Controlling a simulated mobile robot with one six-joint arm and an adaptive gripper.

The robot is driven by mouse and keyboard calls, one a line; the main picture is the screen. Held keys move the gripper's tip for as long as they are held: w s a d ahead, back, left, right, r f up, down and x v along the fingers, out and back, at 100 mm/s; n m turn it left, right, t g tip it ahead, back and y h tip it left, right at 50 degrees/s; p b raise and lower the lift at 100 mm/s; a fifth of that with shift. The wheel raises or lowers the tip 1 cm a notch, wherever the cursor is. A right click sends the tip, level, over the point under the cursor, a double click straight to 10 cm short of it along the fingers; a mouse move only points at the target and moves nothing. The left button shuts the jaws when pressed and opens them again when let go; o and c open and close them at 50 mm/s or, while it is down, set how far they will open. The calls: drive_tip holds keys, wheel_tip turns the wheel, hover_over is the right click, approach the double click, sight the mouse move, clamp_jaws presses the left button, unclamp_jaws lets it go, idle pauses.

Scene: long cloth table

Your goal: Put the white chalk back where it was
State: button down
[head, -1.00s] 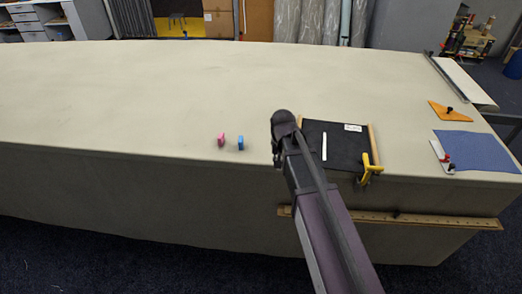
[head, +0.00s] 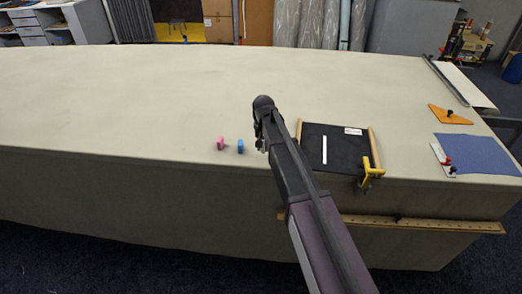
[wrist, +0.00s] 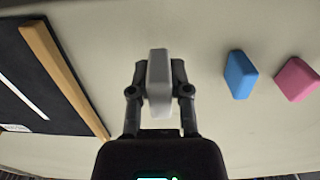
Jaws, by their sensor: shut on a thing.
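The white chalk (wrist: 158,82) is a pale block between the two fingers of my gripper (wrist: 159,92) in the wrist view, which is shut on it. In the head view my gripper (head: 261,144) hangs just right of the blue chalk, and I cannot make out the white chalk there. The blue chalk (head: 240,146) and the pink chalk (head: 220,143) stand side by side near the table's front edge. In the wrist view the blue chalk (wrist: 240,75) and the pink chalk (wrist: 297,79) lie to the right of my gripper, apart from it.
A black board (head: 342,144) with wooden side strips, a white strip (head: 324,150) and a yellow clamp (head: 371,172) lies right of my gripper. Further right are a blue mat (head: 482,153) and an orange triangle (head: 450,115). The cloth table (head: 130,105) is clear to the left.

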drive_tip(key=shift+w+a, duration=0.45)
drive_tip(key=shift+w, duration=0.35)
drive_tip(key=shift+w+a+f, duration=0.1)
drive_tip(key=shift+w, duration=0.15)
drive_tip(key=shift+w+a+f+b, duration=0.2)
drive_tip(key=shift+w+f+b, duration=0.15)
drive_tip(key=shift+f+b, duration=1.45)
drive_tip(key=shift+b, duration=0.1)
drive_tip(key=shift+f, duration=0.15)
drive_tip(key=c, duration=0.6)
unclamp_jaws()
